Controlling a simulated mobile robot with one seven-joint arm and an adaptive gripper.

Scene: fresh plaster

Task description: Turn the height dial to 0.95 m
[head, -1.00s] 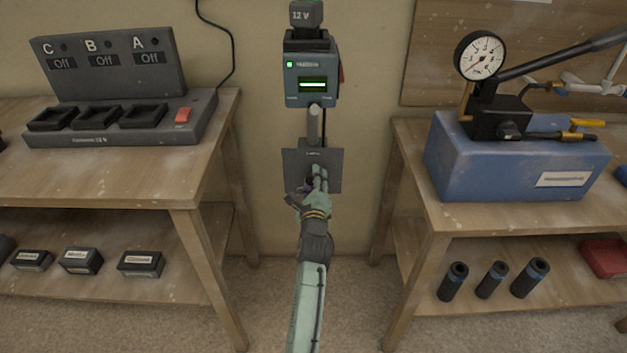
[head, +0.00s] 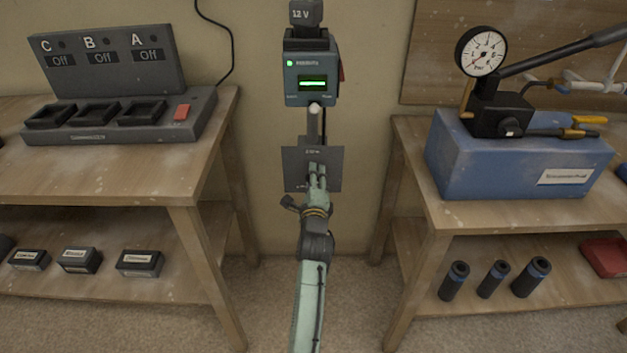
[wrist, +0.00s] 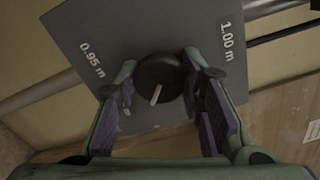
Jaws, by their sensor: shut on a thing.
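The height dial (wrist: 158,70) is a round black knob with a white pointer mark, set on a grey plate (wrist: 95,30). In the wrist view the plate reads "0.95 m" at left and "1.00 m" at upper right. The pointer slants toward the bottom of the view, slightly left, and lines up with neither label. My gripper (wrist: 161,76) is shut on the dial, a finger on each side. In the head view my gripper (head: 317,172) reaches up to the plate (head: 296,160) and hides the dial; the plate's small labels are too blurred to read fully.
Above the plate hangs a teal box (head: 298,93) with a lit green display. A wooden bench (head: 200,160) with a charger (head: 120,136) stands left. Another bench (head: 480,213) with a blue pump unit (head: 480,165) stands right. The floor between them is clear.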

